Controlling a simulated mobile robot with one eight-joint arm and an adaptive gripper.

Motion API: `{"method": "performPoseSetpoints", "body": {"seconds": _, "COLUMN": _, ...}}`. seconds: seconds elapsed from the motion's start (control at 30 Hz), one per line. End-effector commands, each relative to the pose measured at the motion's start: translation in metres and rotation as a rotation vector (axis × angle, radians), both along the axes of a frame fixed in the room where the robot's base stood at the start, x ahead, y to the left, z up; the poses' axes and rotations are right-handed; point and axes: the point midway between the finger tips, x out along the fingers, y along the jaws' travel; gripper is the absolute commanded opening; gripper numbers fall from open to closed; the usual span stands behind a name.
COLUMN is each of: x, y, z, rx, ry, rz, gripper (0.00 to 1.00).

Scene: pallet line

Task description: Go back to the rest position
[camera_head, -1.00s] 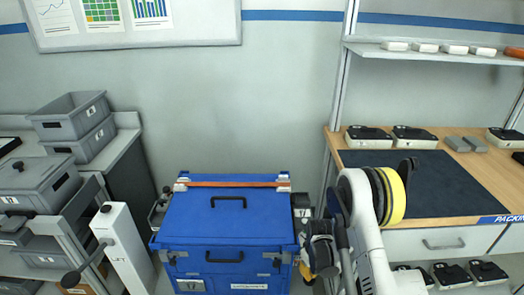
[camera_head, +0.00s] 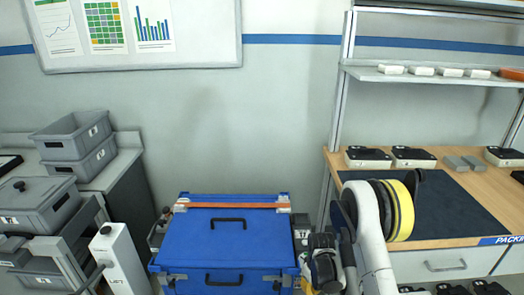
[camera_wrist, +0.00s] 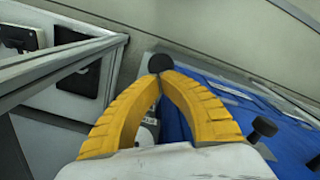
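My gripper (camera_wrist: 160,78) shows in the wrist view as two yellow ribbed fingers, curved together with their tips almost meeting. Nothing shows held between them. A round black knob (camera_wrist: 160,63) appears just beyond the tips; I cannot tell whether they touch it. In the head view my arm hangs at the right of the blue chest, bent, with the gripper low and mostly hidden at the bottom edge. The blue chest (camera_head: 226,240) has its lid down, with black handles and an orange strip along its back edge. Its blue surface also shows right of the fingers in the wrist view (camera_wrist: 205,90).
The packing bench (camera_head: 440,243) with a dark mat (camera_head: 465,205) stands right of my arm, under a shelf (camera_head: 430,78). Grey bins (camera_head: 75,135) and a white lift post (camera_head: 120,262) stand at left. The wall space above the chest is clear.

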Motion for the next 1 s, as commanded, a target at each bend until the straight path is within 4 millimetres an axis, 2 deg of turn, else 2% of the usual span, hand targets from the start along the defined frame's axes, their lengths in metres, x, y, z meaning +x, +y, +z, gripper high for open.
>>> {"method": "performPoseSetpoints", "body": {"seconds": 0.07, "x": 0.000, "y": 0.000, "z": 0.010, "rx": 0.000, "ry": 0.000, "rz": 0.000, "gripper": 0.00}}
{"method": "performPoseSetpoints", "body": {"seconds": 0.37, "x": 0.000, "y": 0.000, "z": 0.012, "rx": 0.000, "ry": 0.000, "rz": 0.000, "gripper": 0.00}}
{"method": "performPoseSetpoints", "body": {"seconds": 0.47, "x": 0.003, "y": 0.000, "z": 0.023, "rx": 0.000, "ry": -0.009, "rz": -0.007, "gripper": 0.00}}
{"method": "performPoseSetpoints", "body": {"seconds": 0.57, "x": 0.007, "y": -0.001, "z": 0.055, "rx": 0.001, "ry": -0.034, "rz": -0.028, "gripper": 0.00}}
{"method": "performPoseSetpoints", "body": {"seconds": 0.67, "x": 0.011, "y": -0.001, "z": 0.103, "rx": 0.003, "ry": -0.076, "rz": -0.062, "gripper": 0.00}}
{"method": "performPoseSetpoints", "body": {"seconds": 0.73, "x": 0.010, "y": -0.002, "z": 0.143, "rx": 0.007, "ry": -0.111, "rz": -0.091, "gripper": 0.00}}
{"method": "performPoseSetpoints", "body": {"seconds": 0.87, "x": 0.000, "y": -0.003, "z": 0.212, "rx": 0.015, "ry": -0.179, "rz": -0.149, "gripper": 0.00}}
{"method": "performPoseSetpoints", "body": {"seconds": 1.0, "x": -0.024, "y": -0.005, "z": 0.278, "rx": 0.028, "ry": -0.251, "rz": -0.210, "gripper": 0.00}}
